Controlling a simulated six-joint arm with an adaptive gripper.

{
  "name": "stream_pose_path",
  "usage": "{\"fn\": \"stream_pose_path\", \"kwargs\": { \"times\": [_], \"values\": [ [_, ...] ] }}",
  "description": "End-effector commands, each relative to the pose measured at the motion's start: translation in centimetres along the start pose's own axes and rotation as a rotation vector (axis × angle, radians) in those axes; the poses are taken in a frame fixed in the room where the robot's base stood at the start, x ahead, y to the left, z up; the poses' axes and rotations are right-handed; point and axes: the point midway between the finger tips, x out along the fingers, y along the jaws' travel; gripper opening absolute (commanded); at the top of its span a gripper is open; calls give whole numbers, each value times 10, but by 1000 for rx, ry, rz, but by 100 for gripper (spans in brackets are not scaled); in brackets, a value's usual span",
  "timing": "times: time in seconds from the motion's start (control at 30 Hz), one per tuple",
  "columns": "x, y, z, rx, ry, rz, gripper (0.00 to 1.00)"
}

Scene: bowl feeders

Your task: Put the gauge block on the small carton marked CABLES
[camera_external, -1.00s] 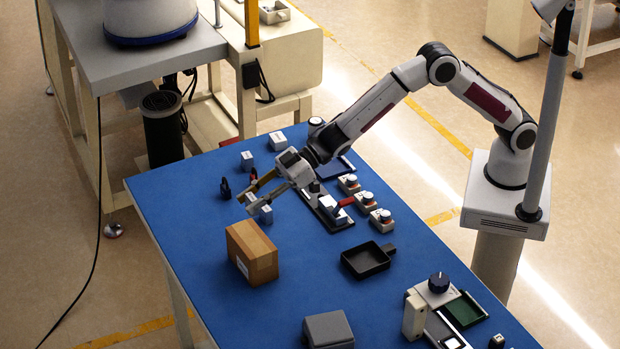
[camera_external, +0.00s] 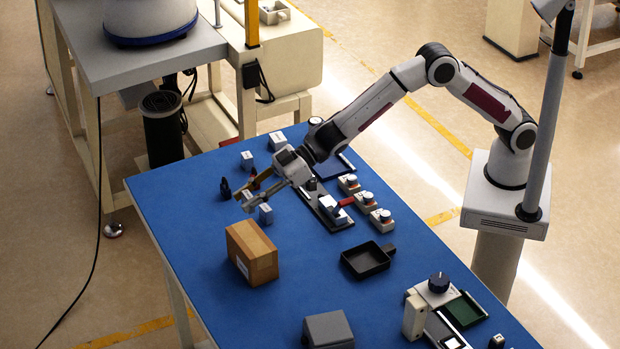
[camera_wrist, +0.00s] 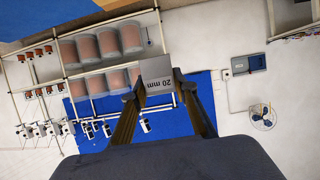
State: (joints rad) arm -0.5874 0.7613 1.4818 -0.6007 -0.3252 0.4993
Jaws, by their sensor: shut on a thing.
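My gripper (camera_external: 248,198) is shut on a small grey gauge block, whose "20 mm" marking reads upside down in the wrist view (camera_wrist: 157,75). In the external view the block is small and partly hidden by the fingers. My gripper is above the blue table, behind the brown carton (camera_external: 252,252). The carton stands closed and upright, apart from the gripper. It has a pale label on its left face, too small to read. The carton cannot be made out in the wrist view.
Similar small blocks stand on the table: one (camera_external: 266,214) close to the gripper, others (camera_external: 247,160) (camera_external: 278,141) farther back. A dark object (camera_external: 225,189) stands left of the gripper. A black pan (camera_external: 367,260) and a grey box (camera_external: 328,330) lie nearer the front.

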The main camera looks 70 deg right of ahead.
Motion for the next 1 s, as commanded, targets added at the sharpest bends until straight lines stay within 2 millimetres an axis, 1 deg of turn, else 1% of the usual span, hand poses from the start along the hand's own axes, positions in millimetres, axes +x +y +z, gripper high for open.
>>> {"fn": "stream_pose_path", "kwargs": {
  "times": [0.17,0.3,0.37,0.6,0.73,0.83,1.0],
  "values": [
    [0,0,0,0,1,0,5],
    [2,0,4,0,-1,0,5],
    [3,0,8,2,-1,-1,5],
    [15,0,37,1,-3,-1,5],
    [21,0,50,1,-1,0,5],
    [23,0,56,1,0,0,5],
    [24,0,57,0,1,0,5]
  ]
}}
